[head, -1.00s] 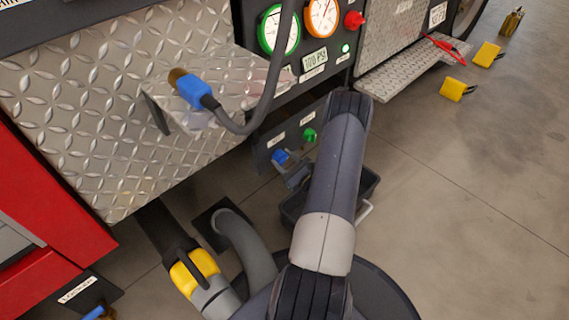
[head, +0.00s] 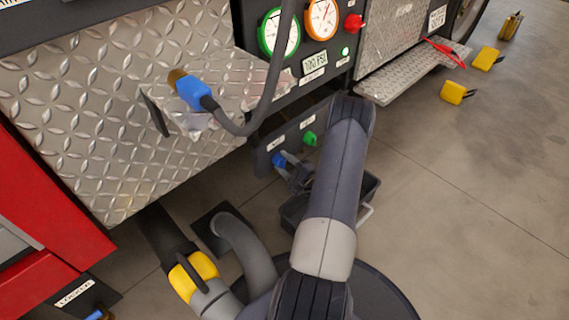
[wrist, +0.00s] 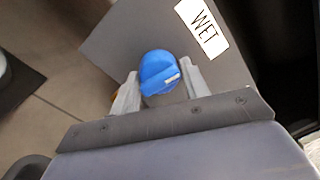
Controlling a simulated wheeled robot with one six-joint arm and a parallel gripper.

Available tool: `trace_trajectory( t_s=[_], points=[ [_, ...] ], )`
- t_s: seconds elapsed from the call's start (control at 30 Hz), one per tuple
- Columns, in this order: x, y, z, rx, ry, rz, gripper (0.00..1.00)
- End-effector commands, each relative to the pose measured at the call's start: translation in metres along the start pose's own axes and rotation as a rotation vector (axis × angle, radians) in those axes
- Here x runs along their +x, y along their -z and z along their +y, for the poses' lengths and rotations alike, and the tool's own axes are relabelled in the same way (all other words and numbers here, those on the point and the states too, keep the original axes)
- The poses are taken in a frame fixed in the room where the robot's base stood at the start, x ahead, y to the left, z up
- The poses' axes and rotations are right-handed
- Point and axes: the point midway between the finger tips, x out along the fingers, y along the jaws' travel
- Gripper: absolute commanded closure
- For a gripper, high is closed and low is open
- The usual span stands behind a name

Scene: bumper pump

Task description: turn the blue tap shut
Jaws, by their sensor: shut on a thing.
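The blue tap (wrist: 158,72) is a round knob with a small white mark on its face, next to a label reading WET (wrist: 202,27) in the wrist view. In the head view the blue tap (head: 279,160) sits low on a dark panel, left of a green tap (head: 309,138). My gripper (wrist: 157,88) is shut on the blue tap, with one finger on each side of it. In the head view my gripper (head: 291,172) is small and partly hidden by my arm. The tap's stem is mostly hidden.
Above the panel are two gauges (head: 323,20), a red knob (head: 354,23) and a display reading 100 PSI (head: 314,61). A blue-ended hose (head: 192,92) lies on the metal step. A dark bin (head: 292,212) stands below the taps.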

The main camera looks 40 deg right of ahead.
Motion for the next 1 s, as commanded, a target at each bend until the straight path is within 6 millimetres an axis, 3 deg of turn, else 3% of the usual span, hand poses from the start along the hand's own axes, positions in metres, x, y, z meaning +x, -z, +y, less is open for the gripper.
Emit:
trace_trajectory(
  t_s=[0.03,0.4,0.9,0.93,1.0],
  points=[
    [-0.0009,-0.0024,0.0067,-0.018,-0.015,-0.005,0.79],
    [-0.0012,-0.0019,0.0076,-0.154,-0.019,-0.014,0.79],
    [-0.0014,-0.0017,0.0082,-0.172,-0.020,-0.014,0.79],
    [-0.0014,-0.0017,0.0082,-0.172,-0.020,-0.014,0.56],
    [-0.0013,-0.0015,0.0079,-0.172,-0.019,-0.014,0.50]
  ],
)
